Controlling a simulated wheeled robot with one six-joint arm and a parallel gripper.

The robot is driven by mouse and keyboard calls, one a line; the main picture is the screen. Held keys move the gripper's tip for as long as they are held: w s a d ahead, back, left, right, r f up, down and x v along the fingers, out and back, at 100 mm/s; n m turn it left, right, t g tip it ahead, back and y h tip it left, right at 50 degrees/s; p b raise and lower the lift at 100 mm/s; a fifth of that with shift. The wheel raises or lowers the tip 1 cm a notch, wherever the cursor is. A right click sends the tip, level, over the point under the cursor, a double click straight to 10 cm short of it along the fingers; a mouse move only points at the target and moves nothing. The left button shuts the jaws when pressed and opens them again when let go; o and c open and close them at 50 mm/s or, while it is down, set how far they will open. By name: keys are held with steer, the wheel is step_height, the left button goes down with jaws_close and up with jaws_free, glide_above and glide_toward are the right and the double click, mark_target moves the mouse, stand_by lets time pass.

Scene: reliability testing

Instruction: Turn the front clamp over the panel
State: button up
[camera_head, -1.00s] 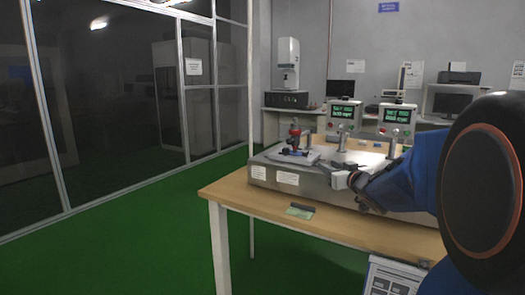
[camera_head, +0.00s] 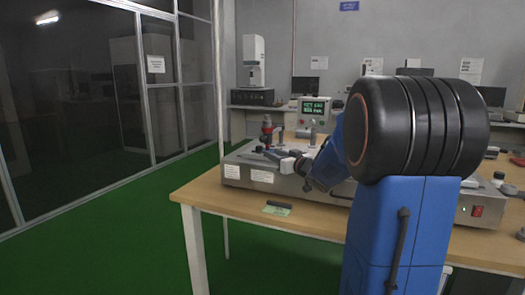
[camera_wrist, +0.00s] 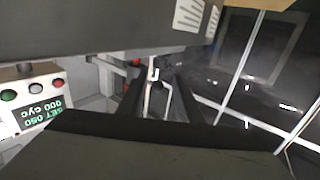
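The grey test fixture (camera_head: 300,187) stands on the wooden table. On its left end is a clamp with a red part (camera_head: 267,130), upright beside a flat panel (camera_head: 262,156). My gripper (camera_head: 284,164) is low over the fixture, just right of the panel, its tips small and hard to make out. In the wrist view, two dark fingers of my gripper (camera_wrist: 158,84) stand apart. A thin bent metal bar (camera_wrist: 150,92) shows between them; I cannot tell whether they touch it. Small red parts (camera_wrist: 135,62) show beyond.
A control box with a green display (camera_head: 314,107) stands behind the fixture; its display also shows upside down in the wrist view (camera_wrist: 40,108). A second post (camera_head: 312,132) rises near my arm. A small dark block (camera_head: 279,204) lies by the table's front edge. A glass partition (camera_head: 75,100) is at left.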

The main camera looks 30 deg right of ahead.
mark_target(261, 148)
steer(key=w, duration=0.8)
steer(key=shift+w+a, duration=0.1)
steer(key=shift+a, duration=0.2)
steer(key=c, duration=0.8)
